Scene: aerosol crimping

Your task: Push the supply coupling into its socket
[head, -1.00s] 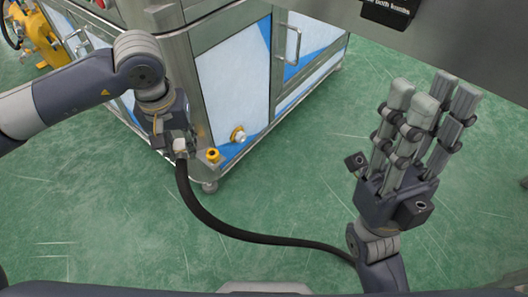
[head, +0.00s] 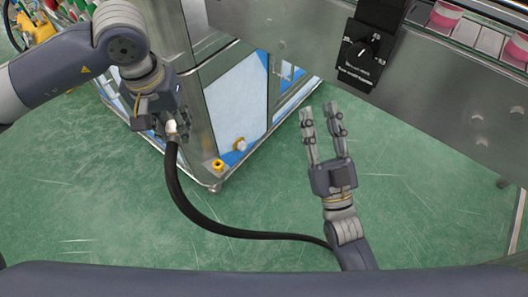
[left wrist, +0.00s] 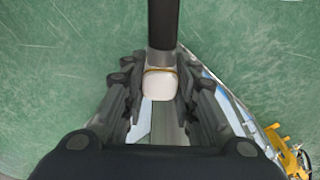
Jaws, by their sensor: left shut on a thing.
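The supply coupling (head: 171,127) is a pale, blocky end piece on a thick black hose (head: 185,205). My left gripper (head: 168,132) is shut on it, left of the cabinet's lower corner. In the left wrist view the fingers flank the white coupling (left wrist: 160,84), and the hose (left wrist: 163,25) runs away from it. Two round fittings show low on the cabinet: a yellow ring (head: 218,165) and a brass one with a pale face (head: 240,144). I cannot tell which is the socket. The coupling is apart from both. My right gripper (head: 320,108) is open and empty.
The steel cabinet (head: 232,100) with white and blue panels stands behind the fittings. A steel conveyor side (head: 430,110) with a black knob box (head: 366,48) fills the upper right. The hose hangs in a curve towards my right arm. Green floor is clear around.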

